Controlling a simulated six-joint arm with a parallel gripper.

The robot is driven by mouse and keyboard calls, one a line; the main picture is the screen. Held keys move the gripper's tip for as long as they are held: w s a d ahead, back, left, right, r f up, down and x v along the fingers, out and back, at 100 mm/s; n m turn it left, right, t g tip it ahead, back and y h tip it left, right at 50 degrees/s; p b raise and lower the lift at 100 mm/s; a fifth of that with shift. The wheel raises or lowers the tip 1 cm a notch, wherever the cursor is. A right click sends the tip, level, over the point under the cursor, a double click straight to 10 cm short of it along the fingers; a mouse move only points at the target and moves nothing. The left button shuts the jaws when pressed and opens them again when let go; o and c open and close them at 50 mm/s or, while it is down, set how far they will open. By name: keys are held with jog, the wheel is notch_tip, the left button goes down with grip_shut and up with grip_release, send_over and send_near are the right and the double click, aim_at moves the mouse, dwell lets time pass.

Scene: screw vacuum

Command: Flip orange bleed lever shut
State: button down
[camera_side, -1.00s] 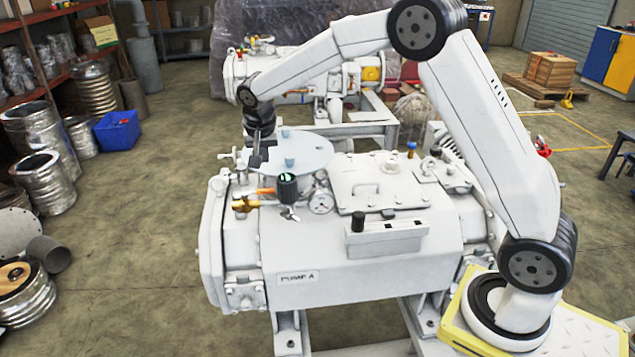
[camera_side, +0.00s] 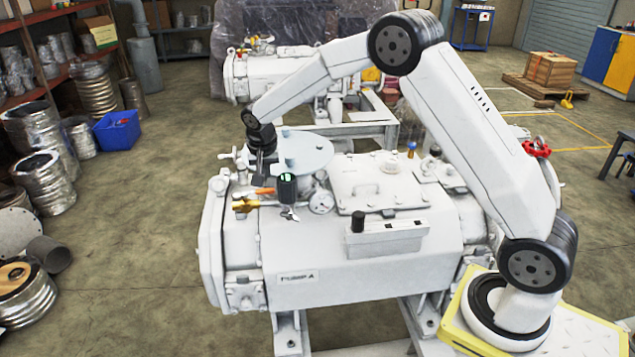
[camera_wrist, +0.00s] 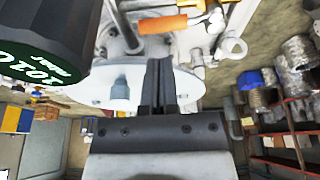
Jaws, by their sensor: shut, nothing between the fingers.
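The orange bleed lever (camera_side: 264,191) is on the near left of the white pump, just above the brass valve (camera_side: 245,205). In the wrist view the orange lever (camera_wrist: 162,24) lies crosswise near the top, its right end at a metal fitting. My gripper (camera_side: 261,178) is low over the pump, close behind the lever. In the wrist view my gripper (camera_wrist: 160,68) has its dark fingers pressed together and empty, pointing at the lever. A small gap shows between the fingertips and the lever there; I cannot tell its depth.
A black cylinder with a green top (camera_side: 287,188) stands just right of the lever and looms at upper left in the wrist view (camera_wrist: 40,38). A pale round plate (camera_side: 300,152) lies behind, and a gauge (camera_side: 321,201) sits to the right.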

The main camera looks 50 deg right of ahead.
aim_at(268, 189)
jog(key=shift+x, duration=2.3)
jog(key=shift+s+a+m, duration=0.3)
jog(key=shift+s+m, duration=0.1)
jog(key=shift+m, duration=0.5)
jog(key=shift+s+a+m+g+h, duration=0.15)
jog(key=shift+s+a+m+g, duration=0.15)
jog(key=shift+m, duration=0.25)
jog(key=shift+s+a+m+g+h, duration=0.15)
jog(key=shift+m+g, duration=0.15)
jog(key=shift+m, duration=0.25)
jog(key=a+m+g, duration=0.3)
jog(key=a+m, duration=0.4)
jog(key=m, duration=0.4)
jog(key=shift+s, duration=0.3)
jog(key=shift+r, duration=0.1)
